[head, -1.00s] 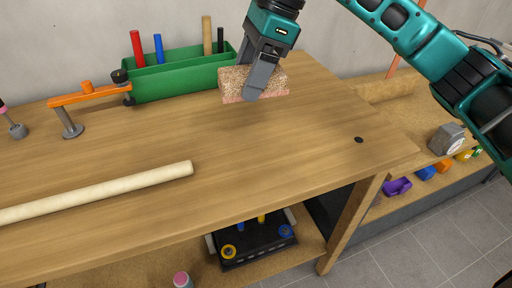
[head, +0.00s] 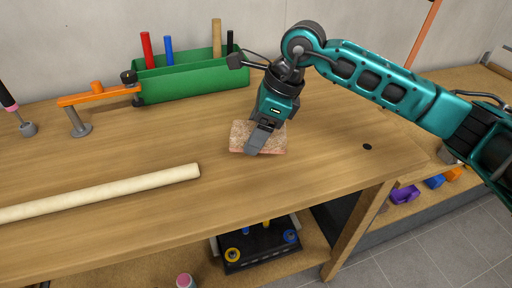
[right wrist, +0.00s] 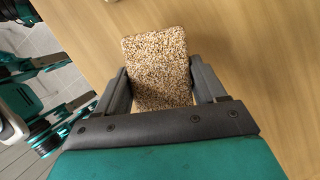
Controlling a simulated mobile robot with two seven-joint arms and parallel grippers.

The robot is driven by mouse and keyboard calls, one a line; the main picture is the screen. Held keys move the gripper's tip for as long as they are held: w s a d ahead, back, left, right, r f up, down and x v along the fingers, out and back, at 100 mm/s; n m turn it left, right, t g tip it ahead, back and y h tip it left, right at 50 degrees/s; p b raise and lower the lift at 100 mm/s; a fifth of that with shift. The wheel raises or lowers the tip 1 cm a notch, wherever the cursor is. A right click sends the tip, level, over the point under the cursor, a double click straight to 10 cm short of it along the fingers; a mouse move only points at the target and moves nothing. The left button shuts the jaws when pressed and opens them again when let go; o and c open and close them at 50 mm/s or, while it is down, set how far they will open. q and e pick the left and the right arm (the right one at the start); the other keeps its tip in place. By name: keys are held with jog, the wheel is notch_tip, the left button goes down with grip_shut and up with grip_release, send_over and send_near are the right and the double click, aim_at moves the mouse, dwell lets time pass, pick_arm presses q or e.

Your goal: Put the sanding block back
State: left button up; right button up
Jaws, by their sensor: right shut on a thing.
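The sanding block (head: 274,135) is a flat, grainy tan block with a pinkish lower layer. In the head view it is at the middle right of the wooden workbench (head: 150,215), on or just above the top; I cannot tell which. My right gripper (head: 256,146) is shut on it from above, one finger showing in front. In the right wrist view the block (right wrist: 158,65) sits between the two dark fingers, its speckled face showing and its far end reaching past them. My left gripper is not in view.
A green bin (head: 190,82) with upright tools stands at the back. An orange clamp (head: 92,94) stands left of it. A pale rod (head: 110,190) lies along the front left. A dark round spot (head: 367,147) marks the right. A black tray (head: 262,245) sits on the lower shelf.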

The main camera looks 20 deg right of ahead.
aim_at(256, 160)
jog(key=shift+f, duration=2.6)
jog(key=shift+f, duration=0.2)
jog(key=o, duration=1)
jog(key=shift+o, duration=0.2)
jog(key=shift+r, duration=0.1)
jog(key=v, duration=1.2)
jog(key=shift+r, duration=0.15)
